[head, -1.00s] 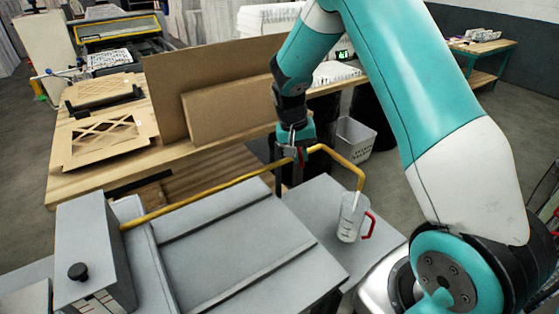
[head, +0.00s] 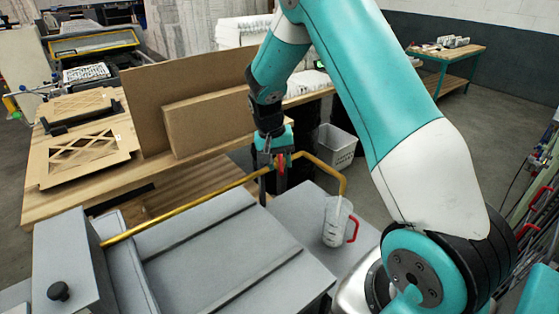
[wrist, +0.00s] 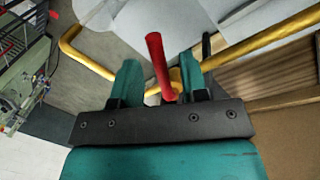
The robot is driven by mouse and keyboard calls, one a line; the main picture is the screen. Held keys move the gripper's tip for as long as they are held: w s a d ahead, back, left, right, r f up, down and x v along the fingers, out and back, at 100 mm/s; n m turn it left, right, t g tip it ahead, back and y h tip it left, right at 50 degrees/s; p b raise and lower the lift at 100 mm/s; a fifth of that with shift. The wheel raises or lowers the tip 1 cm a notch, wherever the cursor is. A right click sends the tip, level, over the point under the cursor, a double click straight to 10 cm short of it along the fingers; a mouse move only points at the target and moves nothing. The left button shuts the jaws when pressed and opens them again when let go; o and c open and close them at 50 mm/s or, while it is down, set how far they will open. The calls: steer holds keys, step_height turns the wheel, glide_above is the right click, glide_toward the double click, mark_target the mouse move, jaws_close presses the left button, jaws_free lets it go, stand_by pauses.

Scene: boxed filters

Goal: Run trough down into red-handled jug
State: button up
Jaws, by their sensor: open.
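A grey trough (head: 215,250), covered by flat panels, stands at the front. A yellow pipe (head: 190,205) runs from its left end, bends on the right and turns down over the clear jug (head: 333,224). The jug stands upright with its red handle (head: 353,230) to the right. A thin pale streak shows between the pipe's end and the jug. My gripper (head: 278,161) is at the pipe, near its bend. In the wrist view my gripper (wrist: 158,78) is open, with a red lever (wrist: 157,62) between its fingers. Contact with the lever is unclear.
The jug stands on a grey shelf (head: 300,205) beside the trough. Behind is a wooden table (head: 45,195) with cardboard cutouts (head: 85,155) and a leaning cardboard sheet (head: 145,110). A white bin (head: 337,147) stands on the floor past the pipe.

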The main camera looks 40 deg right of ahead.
step_height(320, 180, up, 17)
steer(key=w+a+b, duration=0.2)
steer(key=b, duration=0.1)
steer(key=shift+a, duration=0.4)
steer(key=s+a+f+n+y+b, duration=0.2)
steer(key=s+a+n, duration=0.5)
steer(key=s+a, duration=0.4)
steer(key=s+a+f+n+t+y+b, duration=0.1)
steer(key=s+a+f+n+y, duration=0.2)
steer(key=s+a+n, duration=0.4)
steer(key=s+a+y, duration=0.1)
steer(key=s+a, duration=0.4)
steer(key=s, duration=0.5)
steer(key=shift+s+b, duration=0.15)
steer(key=shift+b, duration=0.2)
stand_by(3.4)
